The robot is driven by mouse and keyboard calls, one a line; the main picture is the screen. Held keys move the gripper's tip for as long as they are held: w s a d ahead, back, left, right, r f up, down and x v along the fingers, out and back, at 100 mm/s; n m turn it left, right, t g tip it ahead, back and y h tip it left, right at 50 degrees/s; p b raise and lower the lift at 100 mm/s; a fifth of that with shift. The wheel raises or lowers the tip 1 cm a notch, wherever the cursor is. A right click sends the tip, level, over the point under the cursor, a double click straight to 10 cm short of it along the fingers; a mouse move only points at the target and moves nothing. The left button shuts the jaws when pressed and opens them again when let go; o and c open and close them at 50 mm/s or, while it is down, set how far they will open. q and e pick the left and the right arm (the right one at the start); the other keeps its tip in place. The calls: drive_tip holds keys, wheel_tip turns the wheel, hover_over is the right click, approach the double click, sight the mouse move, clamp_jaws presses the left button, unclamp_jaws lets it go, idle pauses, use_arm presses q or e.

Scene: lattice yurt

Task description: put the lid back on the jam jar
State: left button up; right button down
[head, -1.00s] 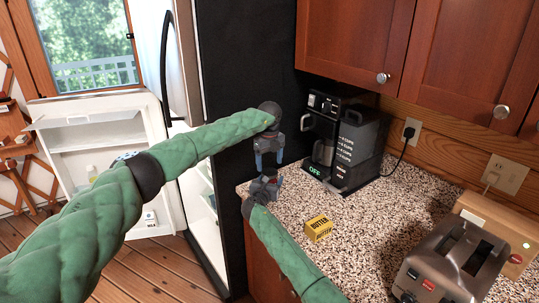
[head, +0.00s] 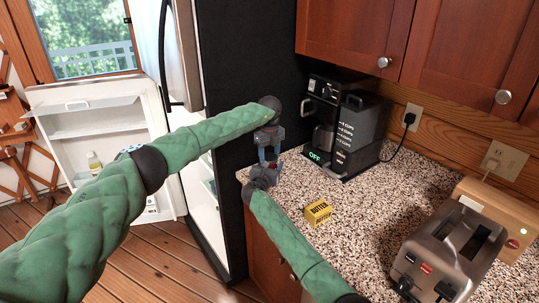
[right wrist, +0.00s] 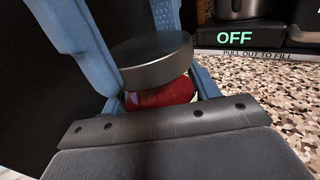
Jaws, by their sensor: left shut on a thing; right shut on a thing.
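In the right wrist view the jam jar (right wrist: 160,95) shows as a red, rounded body between the fingers of my right gripper (right wrist: 160,98). A dark grey metal lid (right wrist: 158,70) is directly above it, close over its top. I cannot tell whether the lid touches or is seated on the jar. In the head view my left gripper (head: 268,156) points down and is shut on the lid. My right gripper (head: 264,174) is just below it, shut on the jar. Jar and lid are mostly hidden there by the fingers.
A counter (head: 300,185) bears a yellow butter box (head: 318,212), a coffee maker (head: 345,130) and a toaster (head: 450,250). The black fridge side (head: 235,100) stands behind my grippers. The fridge door (head: 95,125) hangs open at the left. The counter around the butter box is clear.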

use_arm(q)
drive_tip(key=m, duration=0.5)
drive_tip(key=shift+r, duration=0.1)
drive_tip(key=m, duration=0.5)
drive_tip(key=shift+m, duration=0.3)
drive_tip(key=m, duration=0.5)
drive_tip(key=shift+w+m, duration=0.1)
drive_tip(key=shift+m, duration=0.2)
drive_tip(key=m, duration=0.5)
drive_tip(key=o, duration=1.1)
drive_tip(key=shift+r, duration=2.15)
